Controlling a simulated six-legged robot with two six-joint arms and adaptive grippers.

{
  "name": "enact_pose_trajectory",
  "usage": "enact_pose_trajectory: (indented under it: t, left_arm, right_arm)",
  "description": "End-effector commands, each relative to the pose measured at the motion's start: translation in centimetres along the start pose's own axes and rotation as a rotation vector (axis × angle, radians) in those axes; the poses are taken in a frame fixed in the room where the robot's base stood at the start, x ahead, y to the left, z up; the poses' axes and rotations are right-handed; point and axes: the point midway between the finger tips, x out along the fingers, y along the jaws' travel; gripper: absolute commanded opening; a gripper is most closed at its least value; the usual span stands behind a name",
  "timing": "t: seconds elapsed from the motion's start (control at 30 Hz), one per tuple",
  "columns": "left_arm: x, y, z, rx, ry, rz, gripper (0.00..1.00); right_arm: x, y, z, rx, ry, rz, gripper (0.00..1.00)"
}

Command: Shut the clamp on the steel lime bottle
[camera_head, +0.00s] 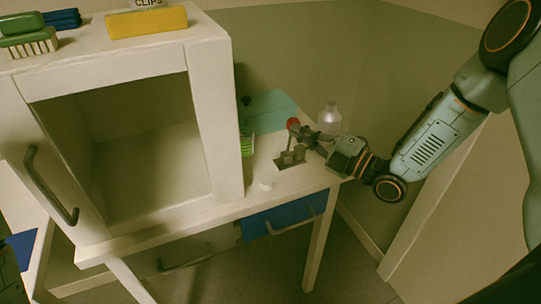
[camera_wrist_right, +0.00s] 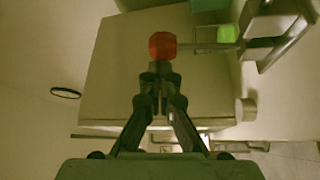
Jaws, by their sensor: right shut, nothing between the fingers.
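The clamp has a red knob (camera_head: 293,122) on a lever and a grey base (camera_head: 290,158) on the white table. In the right wrist view the red knob (camera_wrist_right: 162,46) is just ahead of my fingertips, with a bar running right to a grey frame (camera_wrist_right: 275,27). A lime-green piece (camera_wrist_right: 228,33) shows beside that frame; I cannot tell whether it is the lime bottle. My right gripper (camera_head: 306,137) is shut and empty beside the knob; its closed tips (camera_wrist_right: 160,72) appear at the knob, contact unclear.
A pale bottle (camera_head: 329,119) stands behind my right gripper. A white puck (camera_head: 266,184) lies near the table's front. A green striped item (camera_head: 247,143) and a teal box (camera_head: 270,110) are behind. An open white cabinet (camera_head: 215,130) blocks the left.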

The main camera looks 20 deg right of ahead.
Motion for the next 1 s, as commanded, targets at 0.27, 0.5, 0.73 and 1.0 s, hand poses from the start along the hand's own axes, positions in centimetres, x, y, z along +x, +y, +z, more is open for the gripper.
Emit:
enact_pose_trajectory:
  t: [0.27, 0.5, 0.73, 1.0]
  left_arm:
    - [2.5, 0.0, 0.0, 0.0, 0.0, 0.0, 0.4]
    - [3.3, 0.0, 0.0, 0.0, 0.0, 0.0, 0.4]
    - [3.6, 0.0, 0.0, 0.0, 0.0, 0.0, 0.4]
    - [3.8, 0.0, 0.0, 0.0, 0.0, 0.0, 0.4]
  right_arm:
    - [-1.2, -0.5, 2.0, 0.204, -0.001, 0.123, 0.0]
    - [-1.8, -0.6, 3.1, 0.333, -0.001, 0.2, 0.0]
    - [-2.2, -0.7, 3.7, 0.328, -0.001, 0.196, 0.0]
    - [-2.3, -0.8, 3.9, 0.326, -0.001, 0.195, 0.0]
